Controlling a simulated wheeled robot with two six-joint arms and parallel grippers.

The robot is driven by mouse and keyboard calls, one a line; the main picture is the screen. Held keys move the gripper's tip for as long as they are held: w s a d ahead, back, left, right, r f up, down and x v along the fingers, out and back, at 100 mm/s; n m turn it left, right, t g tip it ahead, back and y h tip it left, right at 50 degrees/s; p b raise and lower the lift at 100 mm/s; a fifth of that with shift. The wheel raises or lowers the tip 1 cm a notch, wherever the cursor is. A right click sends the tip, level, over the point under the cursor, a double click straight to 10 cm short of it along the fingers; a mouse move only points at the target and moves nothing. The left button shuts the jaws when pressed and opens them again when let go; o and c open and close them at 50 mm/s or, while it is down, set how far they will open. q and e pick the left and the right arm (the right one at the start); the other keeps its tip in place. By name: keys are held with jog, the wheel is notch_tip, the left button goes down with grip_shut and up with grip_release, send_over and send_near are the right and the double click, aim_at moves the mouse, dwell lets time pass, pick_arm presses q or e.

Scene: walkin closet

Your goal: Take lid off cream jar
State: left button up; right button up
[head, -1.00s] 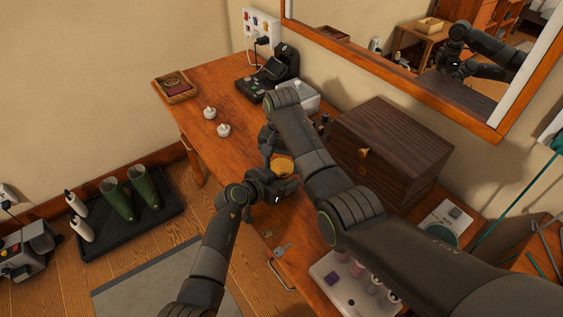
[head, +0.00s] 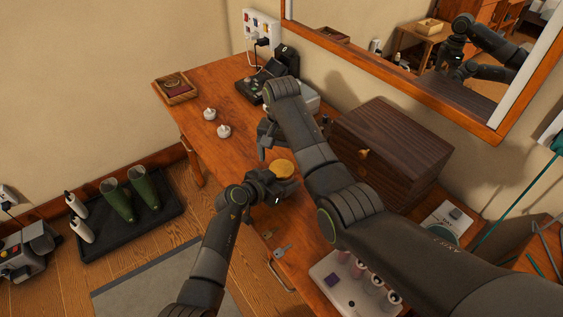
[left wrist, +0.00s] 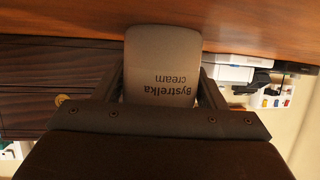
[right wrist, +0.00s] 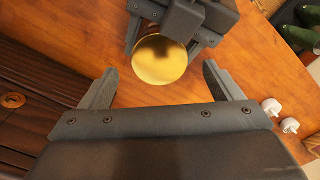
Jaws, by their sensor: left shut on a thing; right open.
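The cream jar (left wrist: 165,72) is pale with dark lettering, "Bystrelka cream", which appears upside down in the left wrist view. Its round gold lid (head: 281,168) faces up in the head view and also shows in the right wrist view (right wrist: 160,60). My left gripper (head: 284,188) is shut on the jar's body from the side. My right gripper (head: 270,146) is open and empty, apart from the lid. In the right wrist view the lid lies beyond its spread fingertips. I cannot tell whether the jar touches the table.
A dark wooden chest (head: 395,140) stands to the right on the wooden table (head: 220,90). Two small white candles (head: 224,131) and a wooden tray (head: 176,88) are at left. A key (head: 283,249) and a white holder with bottles (head: 345,290) lie nearer.

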aim_at(282, 168)
jog(key=shift+r, duration=0.75)
jog(key=shift+c, duration=0.3)
jog(key=shift+r, duration=0.25)
jog(key=shift+c, duration=0.8)
notch_tip(282, 168, up, 3)
jog(key=shift+f+n, duration=0.1)
jog(key=shift+n, duration=0.5)
notch_tip(282, 168, down, 8)
jog(key=shift+r, duration=0.1)
jog(key=c, duration=0.7)
jog(key=o, duration=0.9)
